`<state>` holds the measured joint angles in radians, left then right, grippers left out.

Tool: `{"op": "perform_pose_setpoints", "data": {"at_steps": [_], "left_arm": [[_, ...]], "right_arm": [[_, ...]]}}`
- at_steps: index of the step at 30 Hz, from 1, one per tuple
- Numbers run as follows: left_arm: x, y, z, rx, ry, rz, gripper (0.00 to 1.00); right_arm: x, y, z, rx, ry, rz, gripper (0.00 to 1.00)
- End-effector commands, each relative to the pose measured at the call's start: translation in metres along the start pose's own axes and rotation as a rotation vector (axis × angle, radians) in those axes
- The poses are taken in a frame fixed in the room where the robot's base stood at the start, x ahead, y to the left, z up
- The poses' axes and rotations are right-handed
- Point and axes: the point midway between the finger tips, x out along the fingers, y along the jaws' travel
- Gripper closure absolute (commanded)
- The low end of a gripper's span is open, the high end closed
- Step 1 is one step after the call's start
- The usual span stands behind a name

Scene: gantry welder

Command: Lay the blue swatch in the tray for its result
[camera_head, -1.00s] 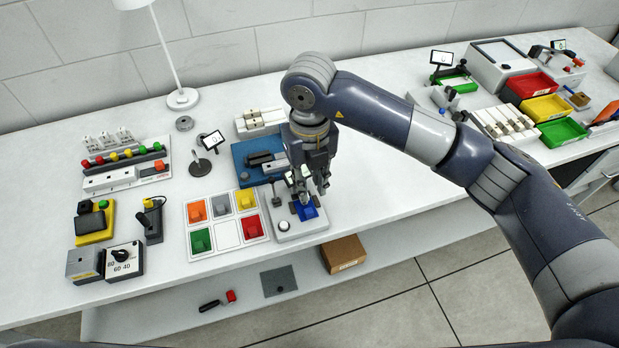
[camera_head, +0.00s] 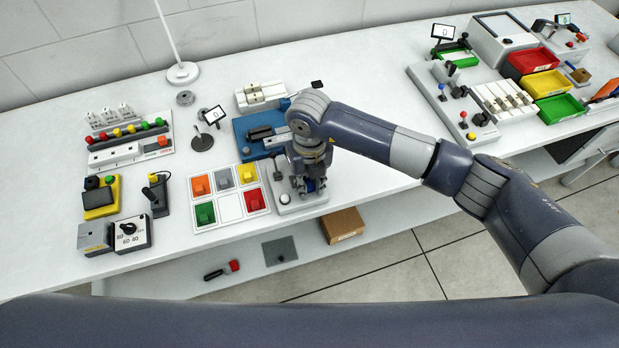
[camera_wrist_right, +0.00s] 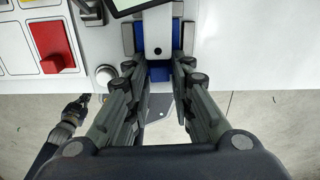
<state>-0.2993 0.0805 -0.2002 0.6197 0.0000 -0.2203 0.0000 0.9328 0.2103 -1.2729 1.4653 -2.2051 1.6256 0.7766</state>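The blue swatch (camera_head: 310,185) is at the small light-grey fixture (camera_head: 296,203) near the table's front edge, mostly hidden by my right gripper (camera_head: 309,191). In the right wrist view, blue (camera_wrist_right: 158,72) shows between the spread fingers of my right gripper (camera_wrist_right: 158,68), beneath a grey part with a hole. The fingers look apart from the blue; contact is unclear. Red (camera_head: 533,61), yellow (camera_head: 546,83) and green (camera_head: 560,107) trays stand at the right. A dark jointed hand, seemingly my left gripper (camera_wrist_right: 82,106), shows low in the wrist view; its fingers are unclear.
A white swatch holder (camera_head: 231,208) with orange, grey, yellow, green and red pieces and one empty cell lies left of the fixture. The table's middle right is clear.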

Motion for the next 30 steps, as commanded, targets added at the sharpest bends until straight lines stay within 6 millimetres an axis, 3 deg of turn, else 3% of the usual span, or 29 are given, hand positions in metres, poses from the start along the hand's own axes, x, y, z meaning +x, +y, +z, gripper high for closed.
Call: {"op": "perform_pose_setpoints", "data": {"at_steps": [2,5,13,30], "left_arm": [[0.0,0.0,0.0,0.0,0.0,0.0,1.0],[0.0,0.0,0.001,0.0,-0.001,0.0,1.0],[-0.003,0.0,0.0,0.0,-0.001,0.0,1.0],[-0.017,0.0,-0.001,0.0,-0.001,0.0,1.0]], "right_arm": [[0.0,0.0,0.0,0.0,0.0,0.0,0.81],[0.0,0.0,0.0,0.0,0.0,0.0,1.0],[-0.001,0.0,-0.003,0.001,0.001,0.0,1.0],[-0.003,0.001,-0.032,0.0,0.0,-0.001,1.0]]}}
